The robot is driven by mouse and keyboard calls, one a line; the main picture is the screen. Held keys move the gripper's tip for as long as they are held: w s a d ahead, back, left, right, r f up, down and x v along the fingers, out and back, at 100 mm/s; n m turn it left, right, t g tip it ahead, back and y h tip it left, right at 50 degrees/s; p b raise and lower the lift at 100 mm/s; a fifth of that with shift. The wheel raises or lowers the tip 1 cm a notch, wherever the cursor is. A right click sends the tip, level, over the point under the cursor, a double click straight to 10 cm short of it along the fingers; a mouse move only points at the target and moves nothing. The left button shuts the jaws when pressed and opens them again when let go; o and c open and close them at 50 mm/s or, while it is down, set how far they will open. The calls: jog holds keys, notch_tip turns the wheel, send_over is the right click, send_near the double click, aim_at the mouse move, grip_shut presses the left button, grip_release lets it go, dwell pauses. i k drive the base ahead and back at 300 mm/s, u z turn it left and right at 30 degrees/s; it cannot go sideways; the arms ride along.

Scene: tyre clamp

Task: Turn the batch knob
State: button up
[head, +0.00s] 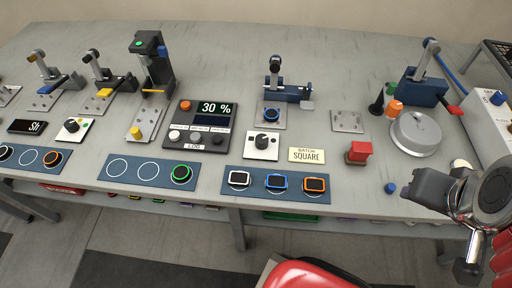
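A black round knob (266,141) sits on a white square plate on the table, near the middle of the head view. A similar dark knob (72,126) on a white plate lies far to the left. My gripper (412,188) is at the right, above the front edge of the table, well to the right of the knob and not touching it. Its fingers are seen from the side, so their opening cannot be made out.
A blue strip (230,181) with square rings lies in front of the knob. A clamp (290,92) stands behind it; a "30 %" panel (198,126) is to its left. A red block (359,152) and a round metal disc (416,133) lie between knob and gripper.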

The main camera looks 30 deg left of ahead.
aim_at(261, 140)
jog(key=u, duration=0.05)
jog(key=k, duration=1.65)
jog(key=u, duration=1.15)
jog(key=i, duration=1.65)
